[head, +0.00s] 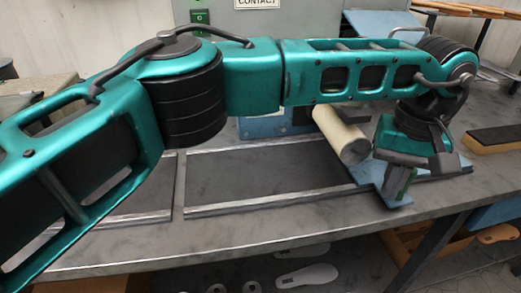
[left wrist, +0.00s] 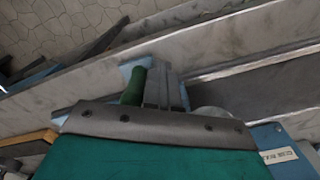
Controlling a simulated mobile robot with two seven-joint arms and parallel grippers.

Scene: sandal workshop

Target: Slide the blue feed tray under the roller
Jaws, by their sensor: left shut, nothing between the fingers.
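The blue feed tray (head: 366,172) lies flat at the right end of the metal rails, close to the near edge of the bench. A cream roller (head: 340,134) is just left of and behind it, partly covered by my arm. My left gripper (head: 397,190) points down over the tray, shut and empty. In the left wrist view, my left gripper's fingers (left wrist: 160,88) are beside an upright green handle (left wrist: 133,86). Parts of the blue tray (left wrist: 137,64) show around them. I cannot tell whether the fingers touch the tray or handle. My right gripper is out of view.
Metal rails border dark bed panels (head: 262,172) left of the roller. A grey machine with a green switch (head: 200,17) stands behind my arm. A dark block on a wooden base (head: 495,138) lies at the right. Sole shapes (head: 307,276) lie below the bench.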

